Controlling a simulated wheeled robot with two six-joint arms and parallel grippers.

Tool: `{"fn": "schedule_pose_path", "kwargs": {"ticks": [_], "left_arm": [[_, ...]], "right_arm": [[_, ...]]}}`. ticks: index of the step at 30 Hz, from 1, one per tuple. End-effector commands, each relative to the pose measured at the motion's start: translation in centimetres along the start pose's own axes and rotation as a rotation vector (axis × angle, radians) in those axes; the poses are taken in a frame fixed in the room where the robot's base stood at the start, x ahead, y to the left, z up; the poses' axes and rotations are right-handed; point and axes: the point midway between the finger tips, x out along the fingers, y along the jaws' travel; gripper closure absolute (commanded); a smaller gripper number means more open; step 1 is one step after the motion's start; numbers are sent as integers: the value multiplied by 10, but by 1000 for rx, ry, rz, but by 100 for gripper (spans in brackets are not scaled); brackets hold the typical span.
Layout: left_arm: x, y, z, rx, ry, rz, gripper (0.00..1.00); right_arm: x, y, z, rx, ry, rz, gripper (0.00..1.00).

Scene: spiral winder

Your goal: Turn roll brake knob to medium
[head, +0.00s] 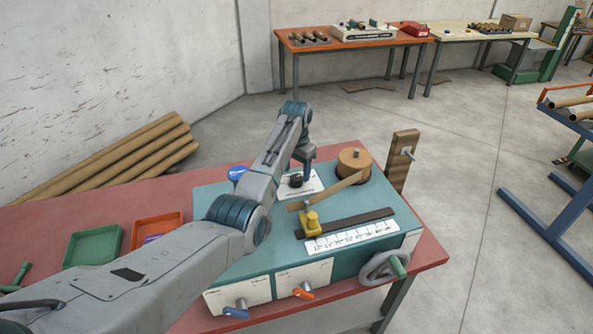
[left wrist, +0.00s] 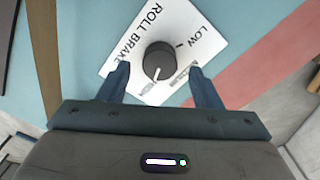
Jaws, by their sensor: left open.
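The roll brake knob (left wrist: 158,61) is a round black knob on a white label plate (left wrist: 190,25) that reads "ROLL BRAKE" and "LOW". Its white pointer line points toward the lower edge of the plate in the left wrist view, away from "LOW"; the words there are partly hidden. In the head view the knob (head: 296,180) sits on the teal machine top, under my left arm. My left gripper (left wrist: 162,85) is open, its two fingers apart on either side of the knob, and empty. Whether the fingertips touch the plate cannot be told. My right gripper is not in view.
A brown paper roll (head: 354,166) with a strip stands right of the knob. A yellow clamp (head: 311,224), white scale (head: 352,237) and handwheel (head: 384,267) lie nearer. Green (head: 92,247) and orange (head: 157,231) trays sit on the red table at left.

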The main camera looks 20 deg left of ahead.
Motion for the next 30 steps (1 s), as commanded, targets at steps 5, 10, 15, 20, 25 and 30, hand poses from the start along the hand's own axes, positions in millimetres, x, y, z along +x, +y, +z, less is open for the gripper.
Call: {"fn": "schedule_pose_path", "kwargs": {"ticks": [5, 10, 15, 20, 25, 30], "left_arm": [[20, 0, 0, 0, -1, 0, 41], [27, 0, 0, 0, 1, 0, 41], [27, 0, 0, 0, 1, 0, 41], [27, 0, 0, 0, 1, 0, 65], [27, 0, 0, 0, 1, -1, 86], [26, 0, 0, -14, 1, -1, 86]], "right_arm": [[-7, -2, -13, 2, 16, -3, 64], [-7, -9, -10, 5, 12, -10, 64], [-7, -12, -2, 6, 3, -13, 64], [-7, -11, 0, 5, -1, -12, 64], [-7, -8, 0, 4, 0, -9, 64], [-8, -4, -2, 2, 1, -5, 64]]}}
